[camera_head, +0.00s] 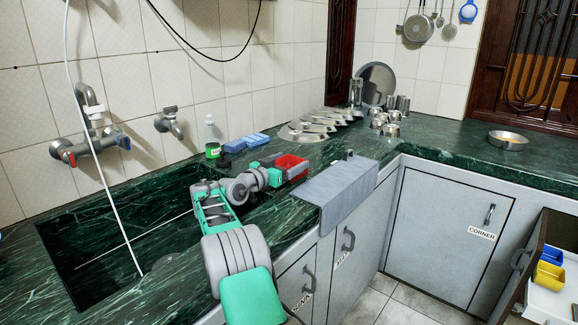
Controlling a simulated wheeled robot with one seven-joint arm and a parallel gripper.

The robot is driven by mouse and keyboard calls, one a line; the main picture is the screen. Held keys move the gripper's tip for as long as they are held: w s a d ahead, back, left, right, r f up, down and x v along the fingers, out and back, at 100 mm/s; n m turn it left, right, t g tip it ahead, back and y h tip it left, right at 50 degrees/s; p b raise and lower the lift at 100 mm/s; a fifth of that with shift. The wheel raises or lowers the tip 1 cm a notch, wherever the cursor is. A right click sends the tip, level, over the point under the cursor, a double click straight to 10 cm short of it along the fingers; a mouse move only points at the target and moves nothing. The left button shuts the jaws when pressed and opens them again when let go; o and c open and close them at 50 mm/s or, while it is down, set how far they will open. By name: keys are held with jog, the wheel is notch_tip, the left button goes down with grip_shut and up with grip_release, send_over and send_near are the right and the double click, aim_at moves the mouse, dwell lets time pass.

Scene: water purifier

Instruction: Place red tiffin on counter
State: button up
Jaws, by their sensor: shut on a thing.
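The red tiffin (291,163) is a small open-topped red box near the middle of the camera_head view, over the green marble counter (440,143). My gripper (286,174) is at its near side and shut on it, with the fingertips partly hidden. My arm reaches up to it from the bottom of the view, past the right side of the sink. I cannot tell whether the tiffin's base touches the counter or is held slightly above it.
A grey cloth (347,190) drapes over the counter edge just right of the tiffin. Steel plates (306,132), blue blocks (247,142) and a bottle (212,139) stand behind. The sink (105,240) is left. A steel bowl (508,140) sits right, with bare counter before it.

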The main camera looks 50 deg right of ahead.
jog(key=o, duration=1.2)
